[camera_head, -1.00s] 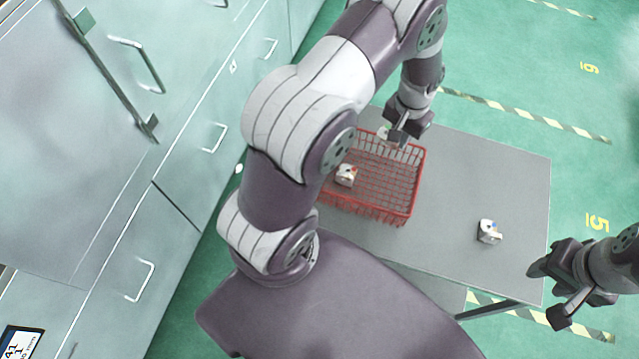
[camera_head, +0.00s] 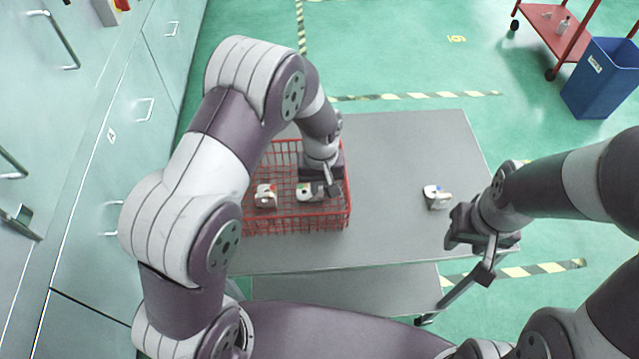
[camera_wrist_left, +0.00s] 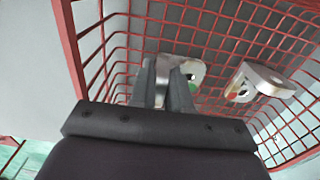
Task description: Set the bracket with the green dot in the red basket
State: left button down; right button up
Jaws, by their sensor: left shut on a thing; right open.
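The red wire basket (camera_head: 343,215) stands on the grey table. My left gripper (camera_head: 322,190) reaches down into it and is shut on the bracket with the green dot (camera_head: 305,193). In the left wrist view this pale bracket (camera_wrist_left: 190,70) shows at the tips of the left gripper's fingers (camera_wrist_left: 166,72), partly hidden by them. I cannot tell whether it touches the basket floor. A similar bracket with a red dot (camera_head: 265,196) lies in the basket to its left; it also shows in the left wrist view (camera_wrist_left: 250,82). My right gripper (camera_head: 467,257) is open and empty near the table's right front edge.
Another bracket, with a blue mark (camera_head: 436,198), lies on the grey table (camera_head: 400,150) right of the basket. The table between them is clear. Cabinets (camera_head: 75,150) stand at the left. A blue bin (camera_head: 605,80) and red cart (camera_head: 548,35) stand far right.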

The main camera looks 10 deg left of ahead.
pick_arm(q)
jog(key=shift+a, duration=0.1)
jog(key=c, duration=1.1)
grip_release()
jog(key=shift+f, duration=0.1)
notch_tip(320, 180, up, 12)
jog(key=b, duration=0.1)
jog(key=s+a+m, duration=0.1)
jog(key=s+a, duration=0.3)
jog(key=s, duration=0.3)
jog(key=s+a+m+t, duration=0.1)
jog(key=s+a+m, duration=0.1)
jog(key=s+a, duration=0.2)
jog(key=s, duration=0.3)
jog(key=shift+a, duration=0.15)
